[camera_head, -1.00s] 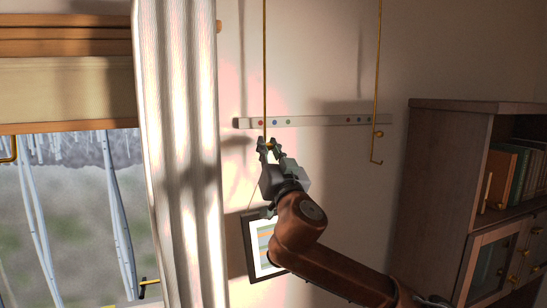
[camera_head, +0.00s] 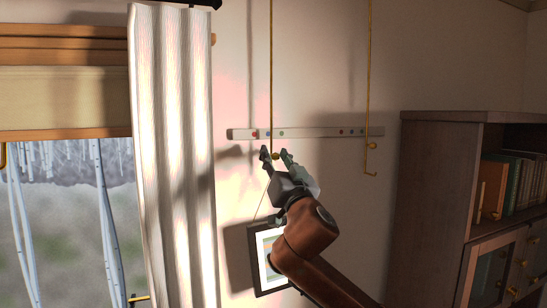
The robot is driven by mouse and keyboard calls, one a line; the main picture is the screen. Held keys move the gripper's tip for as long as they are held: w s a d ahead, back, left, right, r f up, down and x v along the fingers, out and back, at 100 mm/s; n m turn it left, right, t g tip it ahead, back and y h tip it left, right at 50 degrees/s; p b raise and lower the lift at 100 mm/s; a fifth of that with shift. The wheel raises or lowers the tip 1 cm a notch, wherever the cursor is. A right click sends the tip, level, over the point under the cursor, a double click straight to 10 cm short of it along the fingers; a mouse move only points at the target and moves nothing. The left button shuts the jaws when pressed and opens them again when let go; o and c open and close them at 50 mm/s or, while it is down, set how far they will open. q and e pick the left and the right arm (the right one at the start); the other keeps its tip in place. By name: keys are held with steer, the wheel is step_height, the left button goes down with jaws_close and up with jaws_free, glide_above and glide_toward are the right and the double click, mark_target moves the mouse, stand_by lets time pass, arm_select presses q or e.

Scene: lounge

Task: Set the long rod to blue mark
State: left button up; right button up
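Two thin brass rods hang in front of the wall: a left rod (camera_head: 271,80) and a right rod (camera_head: 368,80) with a hooked lower end. Their tops are out of view, so I cannot tell which is longer. A pale strip (camera_head: 310,133) behind them carries coloured marks. The left rod crosses the strip at or just right of the blue mark (camera_head: 267,133), between the red mark (camera_head: 254,134) and green mark (camera_head: 282,133). My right gripper (camera_head: 276,153) is open, its fingers apart on either side of the left rod's lower end. My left gripper is not in view.
A framed picture (camera_head: 264,242) hangs below, partly behind my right arm. A white curtain (camera_head: 172,160) and window stand left. A wooden bookcase (camera_head: 432,190) stands right.

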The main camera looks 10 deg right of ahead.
steer(key=shift+w+f, duration=0.1)
steer(key=shift+w, duration=0.1)
steer(key=shift+s, duration=0.1)
steer(key=v, duration=1.1)
steer(key=shift+s+f, duration=0.25)
steer(key=shift+s, duration=0.1)
